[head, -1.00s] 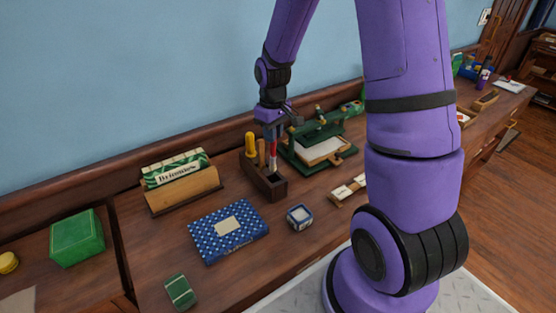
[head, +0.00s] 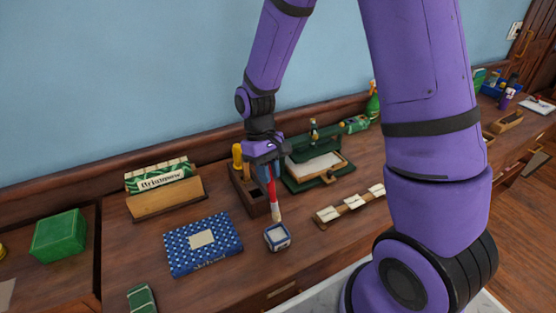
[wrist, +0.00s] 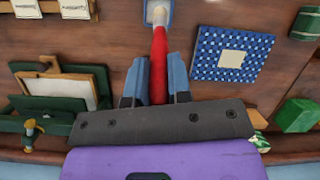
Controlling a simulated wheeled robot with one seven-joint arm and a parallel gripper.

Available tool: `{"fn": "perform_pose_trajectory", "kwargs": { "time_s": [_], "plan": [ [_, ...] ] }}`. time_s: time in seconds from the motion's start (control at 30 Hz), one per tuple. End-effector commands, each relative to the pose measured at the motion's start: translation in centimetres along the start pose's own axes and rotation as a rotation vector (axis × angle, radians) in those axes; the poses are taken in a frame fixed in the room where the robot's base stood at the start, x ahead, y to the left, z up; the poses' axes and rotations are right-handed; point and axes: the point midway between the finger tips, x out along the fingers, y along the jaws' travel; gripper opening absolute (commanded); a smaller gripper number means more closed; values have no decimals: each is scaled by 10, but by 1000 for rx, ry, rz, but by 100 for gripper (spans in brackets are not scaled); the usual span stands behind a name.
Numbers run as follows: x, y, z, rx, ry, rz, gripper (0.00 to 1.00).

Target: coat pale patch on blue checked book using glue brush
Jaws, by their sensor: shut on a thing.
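The blue checked book (head: 203,243) lies flat on the desk with a pale patch (head: 202,239) on its cover; it also shows in the wrist view (wrist: 208,66). My gripper (head: 269,176) is shut on the glue brush (head: 275,203), which has a red handle and a pale lower end. In the wrist view the brush (wrist: 158,58) points away between the two fingers (wrist: 157,86). A small blue and white pot (head: 277,240) stands right of the book. The brush's tip is at or just above the pot; whether it touches cannot be told.
Behind stands a dark wooden holder (head: 254,204) with yellow-handled tools. A green press (head: 316,172) and a strip with white cards (head: 348,204) are to the right. A wooden rack (head: 166,201), green box (head: 59,236) and green block (head: 141,298) are to the left.

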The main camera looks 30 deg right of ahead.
Motion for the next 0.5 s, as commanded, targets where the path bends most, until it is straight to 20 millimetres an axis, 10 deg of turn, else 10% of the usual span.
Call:
{"fn": "perform_pose_trajectory", "kwargs": {
  "time_s": [0.5],
  "plan": [
    [38,1,-11,1,-11,0,0]
  ]
}}
